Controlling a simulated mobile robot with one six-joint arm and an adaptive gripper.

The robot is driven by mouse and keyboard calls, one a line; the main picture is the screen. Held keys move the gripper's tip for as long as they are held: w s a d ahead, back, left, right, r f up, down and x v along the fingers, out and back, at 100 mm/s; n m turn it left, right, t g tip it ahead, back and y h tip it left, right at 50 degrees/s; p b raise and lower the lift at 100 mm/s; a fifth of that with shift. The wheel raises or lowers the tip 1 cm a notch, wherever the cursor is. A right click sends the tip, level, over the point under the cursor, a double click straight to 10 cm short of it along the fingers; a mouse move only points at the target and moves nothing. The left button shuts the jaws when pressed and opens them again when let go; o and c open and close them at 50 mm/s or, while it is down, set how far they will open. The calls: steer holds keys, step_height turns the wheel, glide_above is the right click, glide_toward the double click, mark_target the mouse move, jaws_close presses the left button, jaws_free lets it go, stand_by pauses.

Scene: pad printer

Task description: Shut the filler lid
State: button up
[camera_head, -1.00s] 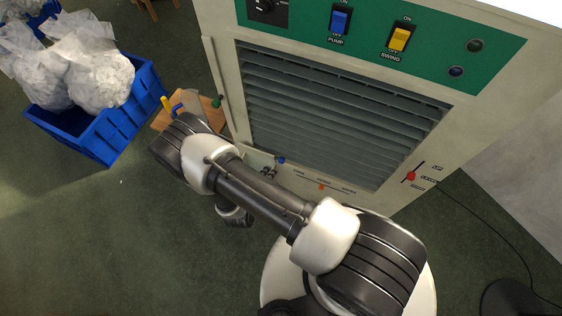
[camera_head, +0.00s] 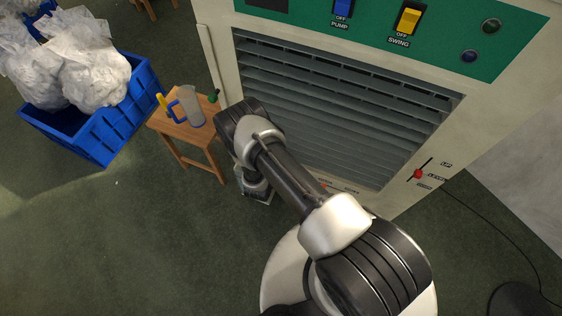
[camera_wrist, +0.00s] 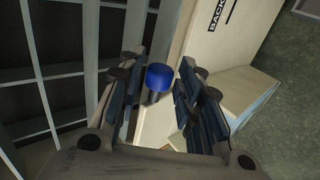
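My gripper (camera_wrist: 160,115) is open in the wrist view, one dark finger on each side of a round blue knob (camera_wrist: 159,77). The knob sits on a short grey stem, roughly midway between the fingers, and a gap shows on both sides. I cannot tell whether it belongs to the filler lid. In the head view my arm crosses in front of the machine (camera_head: 222,62), and its end is low at the machine's lower left. My fingertips cannot be made out there. No filler lid can be clearly identified in either view.
A louvred grille (camera_head: 330,105) covers the machine's front, with a red lever (camera_head: 418,174) to its right. A small wooden table (camera_head: 178,130) holding a jug (camera_head: 190,106) stands left of my arm. A blue crate (camera_head: 118,118) with white bags is farther left.

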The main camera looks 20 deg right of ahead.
jaws_close()
stand_by(0.4)
